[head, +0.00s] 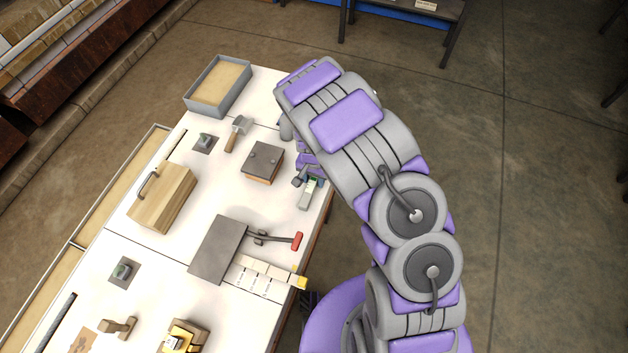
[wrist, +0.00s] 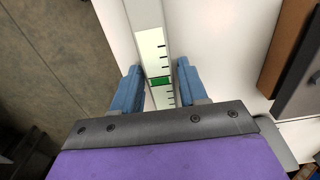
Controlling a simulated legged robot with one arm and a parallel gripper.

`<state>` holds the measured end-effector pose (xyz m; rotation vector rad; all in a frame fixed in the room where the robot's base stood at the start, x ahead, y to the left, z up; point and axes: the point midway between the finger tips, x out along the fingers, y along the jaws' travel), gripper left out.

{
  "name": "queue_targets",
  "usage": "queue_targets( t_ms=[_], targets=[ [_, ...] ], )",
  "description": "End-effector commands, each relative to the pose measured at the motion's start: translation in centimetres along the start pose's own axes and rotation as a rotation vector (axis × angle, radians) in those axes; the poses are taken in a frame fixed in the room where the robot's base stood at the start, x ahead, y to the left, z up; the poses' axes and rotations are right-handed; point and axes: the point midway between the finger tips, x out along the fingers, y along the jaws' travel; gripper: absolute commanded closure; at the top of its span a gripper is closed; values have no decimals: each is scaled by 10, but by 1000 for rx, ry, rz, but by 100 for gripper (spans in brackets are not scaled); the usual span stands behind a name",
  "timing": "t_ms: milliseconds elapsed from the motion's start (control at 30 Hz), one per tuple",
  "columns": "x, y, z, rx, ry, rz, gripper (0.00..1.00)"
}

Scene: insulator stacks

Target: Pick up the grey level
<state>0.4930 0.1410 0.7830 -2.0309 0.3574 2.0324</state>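The grey level (wrist: 153,45) is a long grey bar with a white face, black marks and a green vial; it lies on the white table. In the head view the level (head: 308,196) shows near the table's right edge, partly hidden by my gripper (head: 304,180). In the wrist view my gripper (wrist: 158,80) has its two blue fingers apart, one on each side of the level near the green vial. The fingers look open around it, with small gaps; contact cannot be made out.
A dark-topped brown block (head: 263,162) stands left of the level. A grey plate (head: 218,250) and a red-handled tool (head: 283,239) lie nearer the front. A trowel-like tool (head: 238,133) and a grey tray (head: 218,85) are farther back. White table surface is bare around the level.

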Motion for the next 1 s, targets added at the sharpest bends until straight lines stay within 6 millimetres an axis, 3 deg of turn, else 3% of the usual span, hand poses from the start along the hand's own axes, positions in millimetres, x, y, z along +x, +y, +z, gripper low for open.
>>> queue_targets(
  t_ms=[433, 767, 1000],
  targets=[
    [0, 1, 0, 0, -1, 0, 100],
    [-2, 1, 0, 0, -1, -1, 100],
    [-26, 1, 0, 0, 0, -1, 100]
  ],
)
